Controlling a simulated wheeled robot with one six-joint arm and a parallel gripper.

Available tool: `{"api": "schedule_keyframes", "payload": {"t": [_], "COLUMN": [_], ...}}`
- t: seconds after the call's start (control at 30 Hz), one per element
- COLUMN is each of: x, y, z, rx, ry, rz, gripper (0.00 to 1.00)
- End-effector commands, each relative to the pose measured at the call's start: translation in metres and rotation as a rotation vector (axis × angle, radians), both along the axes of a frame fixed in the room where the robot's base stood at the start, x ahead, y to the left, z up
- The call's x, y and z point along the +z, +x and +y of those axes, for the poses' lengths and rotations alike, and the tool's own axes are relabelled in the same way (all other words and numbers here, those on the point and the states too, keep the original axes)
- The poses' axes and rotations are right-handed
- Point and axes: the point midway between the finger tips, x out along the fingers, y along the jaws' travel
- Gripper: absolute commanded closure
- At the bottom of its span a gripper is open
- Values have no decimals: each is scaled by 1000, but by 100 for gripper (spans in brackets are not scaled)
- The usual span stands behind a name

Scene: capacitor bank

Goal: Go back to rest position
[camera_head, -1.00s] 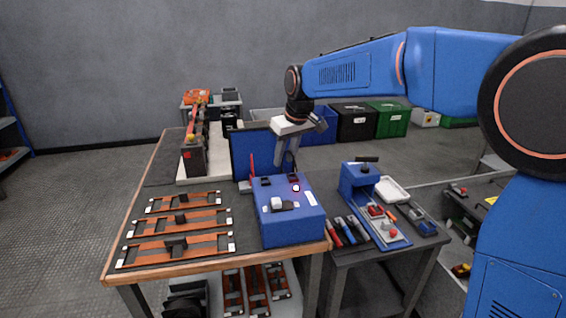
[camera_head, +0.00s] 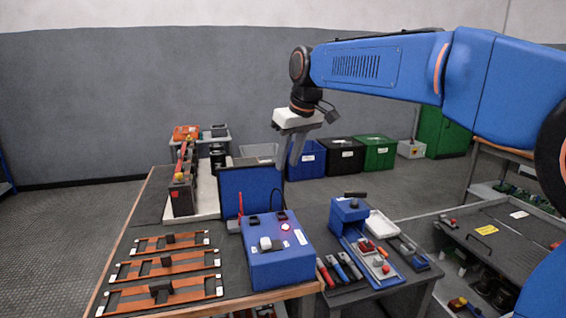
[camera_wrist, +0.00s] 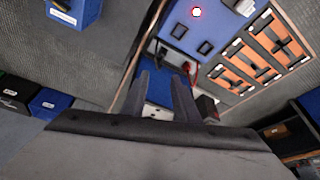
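My gripper (camera_head: 289,164) hangs in the air above the workbench, beside the upright blue panel, with its fingers pointing down. In the wrist view the two grey fingers (camera_wrist: 163,82) stand apart with nothing between them. My blue arm reaches in from the right at height. Below and in front of the gripper is the blue box (camera_head: 280,262) with a lit red lamp (camera_head: 285,227) and a white knob. The box also shows in the wrist view (camera_wrist: 190,45). The gripper touches nothing that I can see.
Several orange-and-black frames (camera_head: 165,265) lie on the bench at the left. The blue panel (camera_head: 251,192) stands behind the box. A side table holds a blue press (camera_head: 349,214) and hand tools. Black and green crates (camera_head: 374,152) stand at the back. Air around the arm is clear.

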Motion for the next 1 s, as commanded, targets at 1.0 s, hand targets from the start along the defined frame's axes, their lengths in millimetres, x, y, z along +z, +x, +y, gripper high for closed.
{"api": "schedule_keyframes", "payload": {"t": [1.0], "x": [-138], "y": [-265], "z": [-251], "rx": [-522], "ry": [17], "rz": [-49], "gripper": [72]}}
